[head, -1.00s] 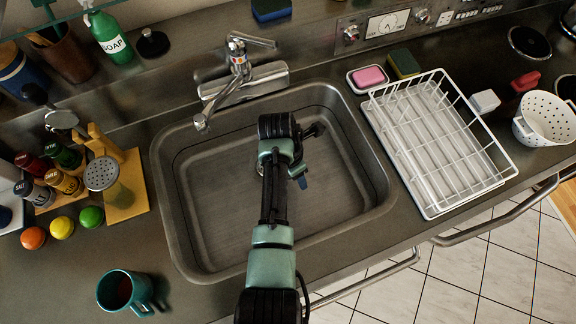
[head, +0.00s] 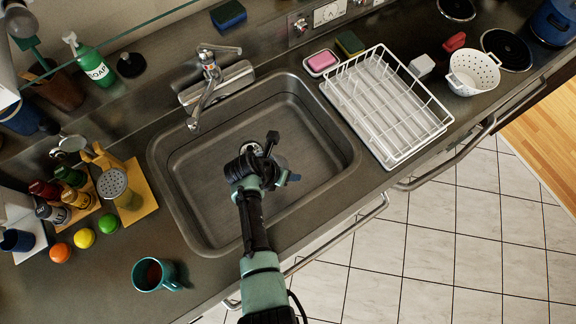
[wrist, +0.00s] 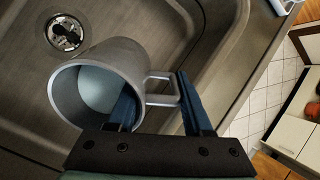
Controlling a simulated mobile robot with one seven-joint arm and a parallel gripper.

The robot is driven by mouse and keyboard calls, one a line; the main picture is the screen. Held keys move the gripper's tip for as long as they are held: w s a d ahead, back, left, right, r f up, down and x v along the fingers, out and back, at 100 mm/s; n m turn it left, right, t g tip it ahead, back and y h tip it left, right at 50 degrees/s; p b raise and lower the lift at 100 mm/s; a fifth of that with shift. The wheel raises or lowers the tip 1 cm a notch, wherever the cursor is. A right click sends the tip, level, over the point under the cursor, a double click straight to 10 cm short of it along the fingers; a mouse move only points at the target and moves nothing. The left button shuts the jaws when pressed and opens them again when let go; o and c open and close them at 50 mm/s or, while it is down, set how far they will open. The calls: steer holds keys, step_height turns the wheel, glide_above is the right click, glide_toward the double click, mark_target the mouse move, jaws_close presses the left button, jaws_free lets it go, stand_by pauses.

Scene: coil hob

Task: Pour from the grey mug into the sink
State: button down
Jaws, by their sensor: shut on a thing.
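In the wrist view the mug's opening faces toward the camera and lower left. Its inside looks pale blue; I cannot tell whether this is liquid. The mug is over the sink basin (wrist: 185,20), with the round drain (wrist: 66,33) to its left. In the head view my gripper (head: 284,176) is over the sink (head: 345,160), and my wrist mostly hides the mug. No stream is visible.
The tap (head: 210,80) stands behind the sink. A white dish rack (head: 385,110) is to the right. A teal mug (head: 155,275) is at the front left. A spice rack (head: 85,208) and a yellow board (head: 140,200) are left of the sink.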

steer(key=t+h+b, duration=0.1)
steer(key=b, duration=0.1)
steer(key=s+a+t+h+b, duration=0.1)
steer(key=shift+s+a+r+h+b, duration=0.1)
steer(key=shift+a+r+h+b, duration=0.2)
steer(key=shift+h+b, duration=0.1)
steer(key=shift+f, duration=0.1)
steer(key=shift+a+r+t+h, duration=0.1)
steer(key=shift+r+t+h, duration=0.3)
steer(key=shift+t+h, duration=0.15)
stand_by(0.3)
steer(key=shift+s+a+r+t+h+b, duration=0.15)
steer(key=shift+r+t+h+b, duration=0.25)
steer(key=shift+r+h, duration=0.15)
steer(key=shift+f, duration=0.1)
steer(key=shift+s+a+r+t+h+b, duration=0.15)
steer(key=shift+r+t+h+b, duration=0.3)
steer(key=shift+h, duration=0.25)
